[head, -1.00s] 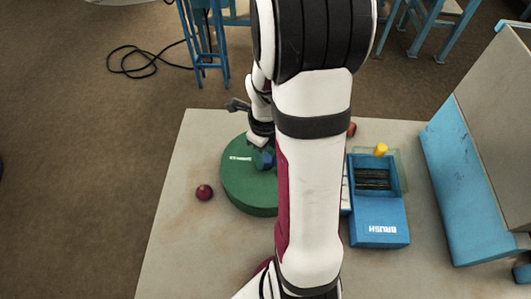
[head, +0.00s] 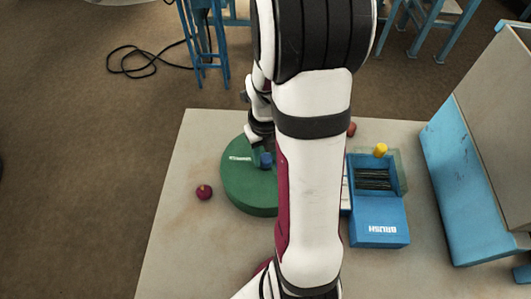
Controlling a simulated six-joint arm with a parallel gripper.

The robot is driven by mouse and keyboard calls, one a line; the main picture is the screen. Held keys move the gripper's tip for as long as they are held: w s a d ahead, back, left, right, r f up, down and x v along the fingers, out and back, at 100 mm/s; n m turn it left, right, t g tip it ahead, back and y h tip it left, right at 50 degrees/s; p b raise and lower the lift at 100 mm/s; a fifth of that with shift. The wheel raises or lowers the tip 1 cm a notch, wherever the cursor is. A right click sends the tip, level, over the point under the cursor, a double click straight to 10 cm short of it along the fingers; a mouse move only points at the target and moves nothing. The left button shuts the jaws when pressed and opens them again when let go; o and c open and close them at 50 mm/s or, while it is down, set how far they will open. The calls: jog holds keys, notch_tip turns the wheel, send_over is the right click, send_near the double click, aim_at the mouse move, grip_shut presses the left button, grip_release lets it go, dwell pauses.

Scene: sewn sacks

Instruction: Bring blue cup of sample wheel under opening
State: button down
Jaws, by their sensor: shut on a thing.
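The sample wheel shows as a round green drum (head: 250,192) on the table, with a white label on its top left. A small blue upright piece (head: 266,160) stands on its top; I cannot tell whether it is a knob or a cup. My gripper (head: 263,148) is at this blue piece and shut on it, though the fingers are small and partly covered. My arm hides the right side of the drum. No opening and no separate blue cup can be made out.
A blue box marked BRUSH (head: 379,234) with a yellow knob (head: 381,150) stands right of my arm. A dark red ball (head: 204,192) lies left of the drum. A red piece (head: 351,129) shows behind my arm. The table (head: 178,240) is clear at front left.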

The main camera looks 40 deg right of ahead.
jog(key=shift+m, duration=1.8)
jog(key=shift+d, duration=0.1)
jog(key=shift+c, duration=2.2)
grip_release()
notch_tip(320, 180, up, 16)
jog(key=shift+f, duration=0.1)
